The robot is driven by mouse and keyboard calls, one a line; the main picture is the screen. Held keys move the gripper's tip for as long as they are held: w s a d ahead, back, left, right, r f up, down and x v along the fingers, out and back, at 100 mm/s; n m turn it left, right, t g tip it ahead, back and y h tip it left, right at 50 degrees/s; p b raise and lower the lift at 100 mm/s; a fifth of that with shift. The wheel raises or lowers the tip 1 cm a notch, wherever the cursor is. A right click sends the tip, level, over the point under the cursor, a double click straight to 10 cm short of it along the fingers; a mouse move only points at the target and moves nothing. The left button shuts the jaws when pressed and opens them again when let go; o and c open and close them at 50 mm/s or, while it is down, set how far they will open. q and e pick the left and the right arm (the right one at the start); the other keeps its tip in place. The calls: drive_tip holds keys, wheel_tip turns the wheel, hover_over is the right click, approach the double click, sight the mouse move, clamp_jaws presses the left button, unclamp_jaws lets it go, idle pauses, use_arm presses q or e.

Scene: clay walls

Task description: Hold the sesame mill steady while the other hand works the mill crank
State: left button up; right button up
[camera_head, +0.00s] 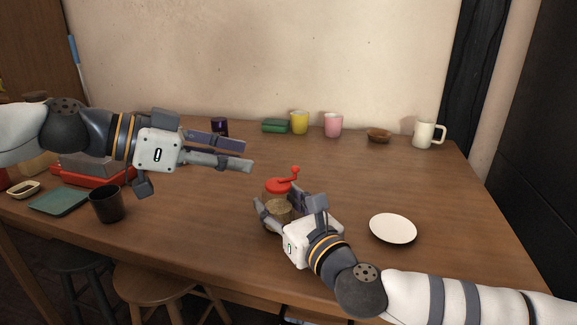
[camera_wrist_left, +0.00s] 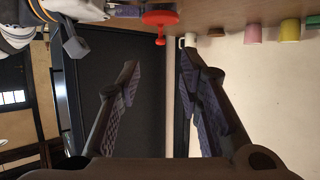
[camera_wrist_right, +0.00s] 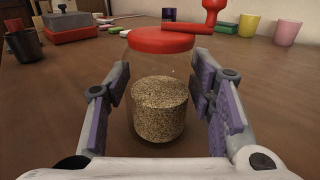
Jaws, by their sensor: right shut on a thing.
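The sesame mill (camera_head: 277,210) is a clear jar of tan seeds with a red lid, upright on the table. In the right wrist view the mill (camera_wrist_right: 160,105) stands between the fingers of my right gripper (camera_wrist_right: 162,95), which is shut on it. Its red mill crank (camera_head: 290,177) rises from the lid; in the right wrist view the crank (camera_wrist_right: 208,22) points right. My left gripper (camera_head: 246,156) is open and empty, above the table, left of and higher than the crank. The red lid (camera_wrist_left: 160,18) shows at the top of the left wrist view, outside the fingers.
A white plate (camera_head: 393,228) lies right of the mill. A black cup (camera_head: 107,204), green tray (camera_head: 59,201) and red-based box (camera_head: 92,170) are on the left. Yellow cup (camera_head: 299,122), pink cup (camera_head: 333,125), wooden bowl (camera_head: 378,135) and white mug (camera_head: 424,134) stand along the back.

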sight(292, 167)
use_arm(q)
drive_tip(key=x, duration=1.1)
drive_tip(key=shift+d+r, duration=0.1)
drive_tip(key=shift+r, duration=0.05)
clamp_jaws()
